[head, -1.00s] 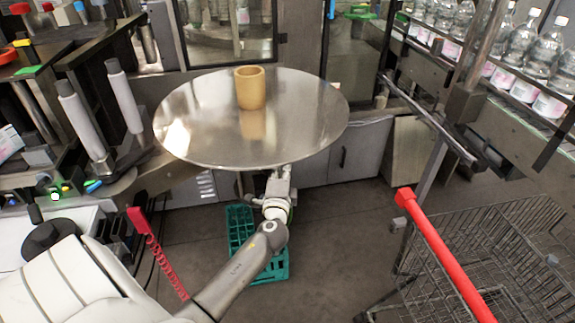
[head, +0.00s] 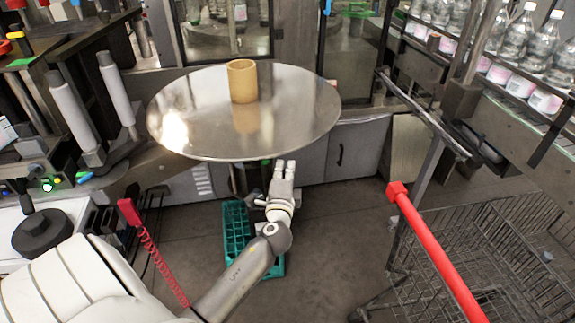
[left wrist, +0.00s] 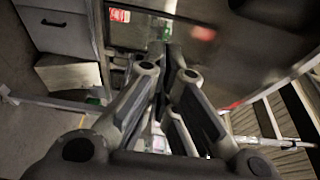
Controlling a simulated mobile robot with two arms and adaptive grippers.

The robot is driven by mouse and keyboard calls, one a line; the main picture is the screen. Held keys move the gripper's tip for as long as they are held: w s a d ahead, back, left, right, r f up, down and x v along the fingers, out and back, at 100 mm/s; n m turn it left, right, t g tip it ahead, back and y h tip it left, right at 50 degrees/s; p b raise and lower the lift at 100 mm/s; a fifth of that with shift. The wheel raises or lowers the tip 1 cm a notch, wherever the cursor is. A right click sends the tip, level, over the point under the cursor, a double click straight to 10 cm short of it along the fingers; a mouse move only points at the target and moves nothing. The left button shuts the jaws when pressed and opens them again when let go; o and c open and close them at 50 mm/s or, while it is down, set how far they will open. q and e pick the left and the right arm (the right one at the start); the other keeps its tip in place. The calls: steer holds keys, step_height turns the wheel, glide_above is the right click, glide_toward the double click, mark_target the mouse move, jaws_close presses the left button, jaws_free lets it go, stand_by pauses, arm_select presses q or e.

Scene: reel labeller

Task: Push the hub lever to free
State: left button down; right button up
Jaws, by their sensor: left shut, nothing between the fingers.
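A large round steel reel plate (head: 290,110) fills the middle of the head view, with a tan cardboard core (head: 242,82) standing upright on it. I cannot make out a hub lever in either view. My left gripper (head: 284,163) is at the plate's near right edge in the head view, fingers pointing away from me. It is shut and empty. I cannot tell whether it touches the plate. The left wrist view shows its two fingers (left wrist: 167,52) close together, with a dark blurred surface beyond them. My right gripper is in neither view.
A green crate (head: 236,232) is on the floor below the plate. A wire cart with a red handle (head: 435,252) stands at the right. White rollers (head: 78,112) stand at the left, and a red coiled cord (head: 160,262) hangs near my left arm.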

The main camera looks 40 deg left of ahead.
arm_select(q)
steer(key=b+v, duration=0.1)
steer(key=v, duration=0.4)
steer(key=shift+s+d, duration=0.2)
steer(key=shift+s, duration=0.15)
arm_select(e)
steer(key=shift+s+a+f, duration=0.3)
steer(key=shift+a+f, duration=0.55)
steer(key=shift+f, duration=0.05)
